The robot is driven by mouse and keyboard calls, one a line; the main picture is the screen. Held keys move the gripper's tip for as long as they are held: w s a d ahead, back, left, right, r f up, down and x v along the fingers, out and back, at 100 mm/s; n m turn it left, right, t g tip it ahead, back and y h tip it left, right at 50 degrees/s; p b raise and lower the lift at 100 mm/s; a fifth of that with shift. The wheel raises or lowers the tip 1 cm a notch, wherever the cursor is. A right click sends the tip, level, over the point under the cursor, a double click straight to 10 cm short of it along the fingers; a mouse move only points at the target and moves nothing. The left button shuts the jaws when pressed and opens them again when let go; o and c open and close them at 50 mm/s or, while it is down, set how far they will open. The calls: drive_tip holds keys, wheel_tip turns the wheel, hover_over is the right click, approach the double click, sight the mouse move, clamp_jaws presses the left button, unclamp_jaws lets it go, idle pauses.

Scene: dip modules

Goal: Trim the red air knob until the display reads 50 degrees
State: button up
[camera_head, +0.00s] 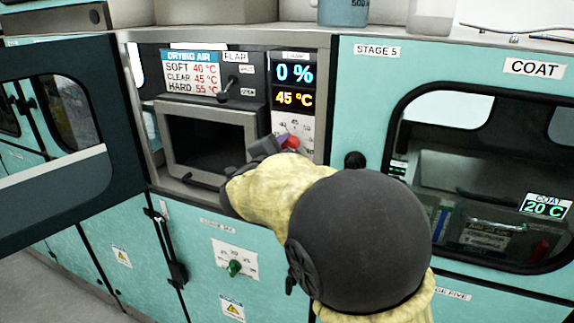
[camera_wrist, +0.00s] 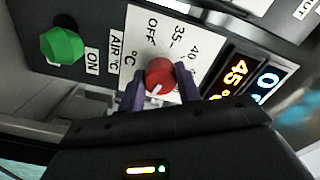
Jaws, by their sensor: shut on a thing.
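The red air knob (camera_head: 290,143) sits on a white dial plate below the display. In the wrist view, the red knob (camera_wrist: 160,73) stands between the two dark purple fingers of my gripper (camera_wrist: 159,84), which is shut on it. Its white pointer mark faces down in that view. My gripper (camera_head: 281,144) is partly hidden by my arm in the head view.
A blue 0 % readout (camera_head: 294,74) is above the temperature. A sign (camera_head: 191,72) lists soft 40, clear 45, hard 55 °C. A flap lever (camera_head: 224,93) and an open chamber (camera_head: 208,140) are left of the knob. A green knob (camera_wrist: 62,45) marked ON is near my gripper.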

drive_tip(key=shift+f+m+b, duration=0.15)
drive_tip(key=shift+m+b, duration=1.25)
drive_tip(key=shift+b, duration=0.1)
drive_tip(key=o, duration=1)
drive_tip(key=shift+c, duration=0.2)
drive_tip(key=shift+s, duration=0.1)
drive_tip(key=b+v, duration=0.2)
drive_tip(key=v, duration=1.5)
drive_tip(key=shift+r, duration=0.2)
drive_tip(key=shift+a, duration=0.15)
